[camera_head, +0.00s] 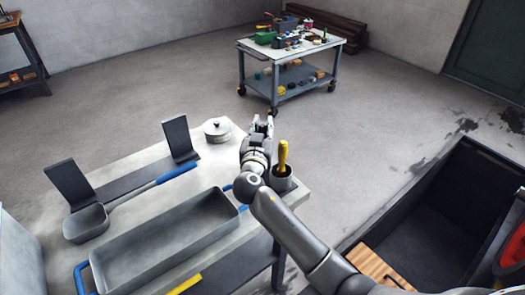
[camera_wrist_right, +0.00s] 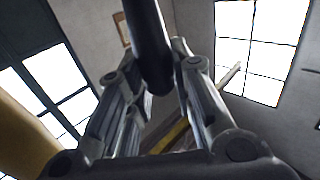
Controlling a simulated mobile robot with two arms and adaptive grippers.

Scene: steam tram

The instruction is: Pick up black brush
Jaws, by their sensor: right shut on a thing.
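A dark, rounded bar (camera_wrist_right: 150,45), which I take for the black brush, comes down from the top of the right wrist view to between the two fingers. My right gripper (camera_head: 262,124) is over the far right corner of the light table in the head view. It also shows in the right wrist view (camera_wrist_right: 165,85), shut on the black brush. In the head view the brush itself cannot be made out at the gripper. A dark cup (camera_head: 281,183) holding a yellow handle (camera_head: 283,157) stands just right of the gripper. My left gripper is not in view.
The light table (camera_head: 140,154) bears a grey tray with blue handles (camera_head: 165,238), a scoop with a blue handle (camera_head: 85,222), two black angled plates and a round lidded pot (camera_head: 217,130). A wheeled cart (camera_head: 328,45) stands behind.

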